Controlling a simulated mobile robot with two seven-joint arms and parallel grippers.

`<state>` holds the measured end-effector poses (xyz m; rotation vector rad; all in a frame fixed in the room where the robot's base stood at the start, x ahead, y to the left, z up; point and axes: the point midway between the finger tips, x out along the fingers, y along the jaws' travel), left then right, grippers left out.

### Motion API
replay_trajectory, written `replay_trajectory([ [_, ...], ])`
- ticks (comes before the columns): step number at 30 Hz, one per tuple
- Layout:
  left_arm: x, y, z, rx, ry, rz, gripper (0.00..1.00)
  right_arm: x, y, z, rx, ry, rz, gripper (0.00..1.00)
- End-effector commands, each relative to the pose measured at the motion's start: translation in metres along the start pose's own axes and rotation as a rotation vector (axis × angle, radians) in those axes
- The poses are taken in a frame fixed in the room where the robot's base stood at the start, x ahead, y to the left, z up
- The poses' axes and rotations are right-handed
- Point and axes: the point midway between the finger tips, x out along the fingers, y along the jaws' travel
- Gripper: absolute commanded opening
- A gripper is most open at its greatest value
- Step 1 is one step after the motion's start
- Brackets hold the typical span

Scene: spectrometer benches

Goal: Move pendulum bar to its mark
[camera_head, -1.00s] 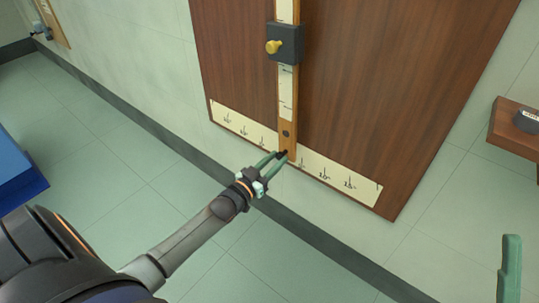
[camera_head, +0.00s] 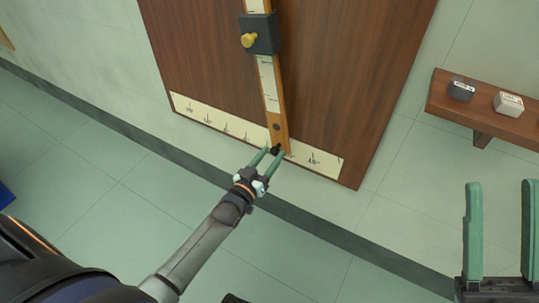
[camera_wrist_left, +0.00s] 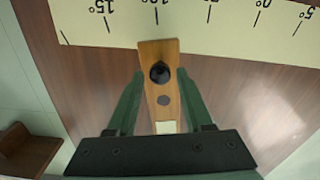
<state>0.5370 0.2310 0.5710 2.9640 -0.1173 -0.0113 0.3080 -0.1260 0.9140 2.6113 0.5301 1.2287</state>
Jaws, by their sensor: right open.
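The pendulum bar (camera_head: 268,95) is a long wooden bar with a pale strip, hanging tilted in front of a brown board. Its lower end, with a black knob (camera_wrist_left: 160,72), reaches the cream angle scale (camera_head: 218,123). In the left wrist view the bar's end lines up close to a 10° line, between 15° and 0°. My left gripper (camera_head: 273,152) is at this end, its two green fingers against the bar's sides with the knob between them. No separate target mark can be made out. My right gripper (camera_head: 501,187) is open and empty, away from the board at lower right.
A dark block (camera_head: 265,34) with a yellow knob (camera_head: 249,41) sits higher on the bar. The brown board (camera_head: 340,60) is on the wall. A wooden shelf (camera_head: 482,119) with two small blocks juts out at right.

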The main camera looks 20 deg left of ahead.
Motion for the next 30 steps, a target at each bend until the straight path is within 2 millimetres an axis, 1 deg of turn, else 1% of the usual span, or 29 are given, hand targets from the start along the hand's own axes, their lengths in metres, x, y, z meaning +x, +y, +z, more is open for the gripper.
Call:
replay_trajectory([
  [1,0.0,0.0,0.0,0.001,0.0,0.0,0.58,0.0,0.0,0.0,0.001,0.0,0.0,0.5],
  [3,0.0,-0.001,0.0,0.001,0.0,0.0,0.64,0.0,0.0,0.0,0.002,0.0,0.0,0.5],
  [10,0.0,-0.001,-0.001,0.001,0.001,-0.001,0.64,0.0,-0.001,0.0,0.003,-0.001,-0.001,0.5],
  [14,-0.008,-0.001,-0.001,0.001,-0.001,-0.001,0.64,0.003,0.0,-0.003,0.002,-0.001,-0.003,0.5],
  [17,-0.022,-0.001,-0.002,0.001,-0.003,-0.002,0.64,0.007,0.002,-0.006,-0.004,0.0,-0.005,0.5],
  [26,-0.087,0.0,-0.002,0.002,-0.004,-0.001,0.64,0.019,0.008,-0.02,-0.037,0.008,-0.011,0.5],
  [29,-0.106,0.0,-0.002,0.001,-0.004,-0.001,0.64,0.021,0.011,-0.021,-0.04,0.0,-0.005,0.5],
  [30,-0.11,0.0,-0.001,0.001,-0.001,-0.001,0.64,0.019,0.012,-0.011,-0.033,-0.037,0.007,0.5],
])
